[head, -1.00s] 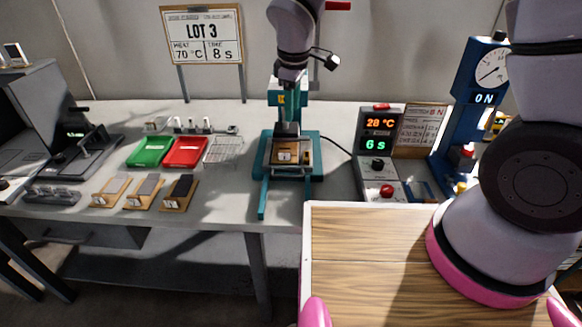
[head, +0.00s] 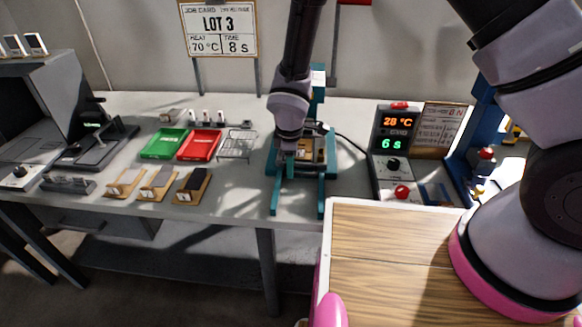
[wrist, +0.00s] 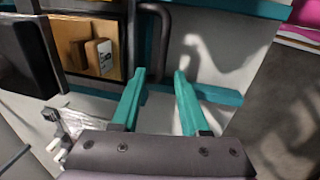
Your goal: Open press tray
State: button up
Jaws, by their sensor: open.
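The teal press (head: 318,85) stands on the bench, with two teal rails reaching to the front edge. Its wooden tray (head: 308,146) sits between the rails under the press, partly hidden by my arm; a small labelled block (wrist: 98,57) lies on it. In the wrist view the tray (wrist: 70,28) is at upper left, with a dark curved handle (wrist: 166,35) beside it. My gripper (head: 289,158) is low at the tray's front left. In the wrist view its teal fingers (wrist: 160,78) are apart, close to the handle's lower end; I cannot tell whether they touch it.
A control box (head: 393,145) reading 28 °C and 6 s stands right of the press. Green (head: 164,143) and red (head: 200,144) trays, a wire rack (head: 238,145) and several wooden blocks lie left. A wood-topped surface (head: 385,250) is at front right.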

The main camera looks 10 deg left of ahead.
jog(key=shift+w+f, duration=0.1)
jog(key=shift+f, duration=0.45)
grip_shut()
dwell(1.1)
